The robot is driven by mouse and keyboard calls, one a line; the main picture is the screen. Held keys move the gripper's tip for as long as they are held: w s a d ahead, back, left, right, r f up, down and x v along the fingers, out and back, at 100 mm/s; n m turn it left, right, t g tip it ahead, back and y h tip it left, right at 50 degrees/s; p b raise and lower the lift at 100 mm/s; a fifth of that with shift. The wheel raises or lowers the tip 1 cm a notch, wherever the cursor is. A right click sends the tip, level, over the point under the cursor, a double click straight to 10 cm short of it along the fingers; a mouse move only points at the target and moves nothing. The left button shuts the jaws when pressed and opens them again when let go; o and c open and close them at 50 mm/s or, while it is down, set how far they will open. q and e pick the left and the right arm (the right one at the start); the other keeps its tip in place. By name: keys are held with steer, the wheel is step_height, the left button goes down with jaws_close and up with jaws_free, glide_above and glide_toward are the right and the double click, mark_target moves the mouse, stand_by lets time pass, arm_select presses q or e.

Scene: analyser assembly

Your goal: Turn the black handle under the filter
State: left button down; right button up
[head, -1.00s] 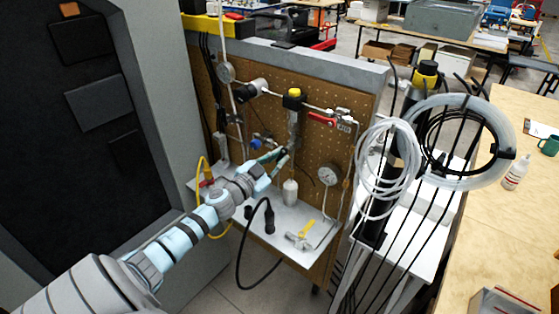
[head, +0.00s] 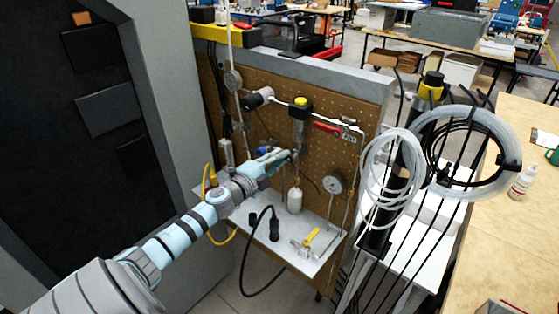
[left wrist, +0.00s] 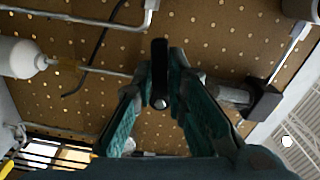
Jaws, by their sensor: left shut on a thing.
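The filter (head: 299,130) hangs on the pegboard in the head view, a silvery body below a black block with a yellow cap. The black handle (left wrist: 160,68) shows in the left wrist view as a dark narrow bar between the fingertips. My left gripper (head: 291,155) is just below the filter, shut on the handle. Its two teal fingers (left wrist: 168,85) flank the handle in the left wrist view. The fingers partly hide the handle in the head view. My right gripper is not in view.
A white bottle (head: 295,200) hangs below the gripper. A pressure gauge (head: 333,184) and a red lever (head: 326,128) are to the right. The metal shelf (head: 270,244) holds a yellow-handled valve (head: 311,236) and a black cable plug. Coiled tubing (head: 392,172) hangs farther right.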

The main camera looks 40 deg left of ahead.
arm_select(q)
steer(key=shift+r+m, duration=0.25)
steer(key=shift+m, duration=0.85)
steer(key=c, duration=1.6)
jaws_free()
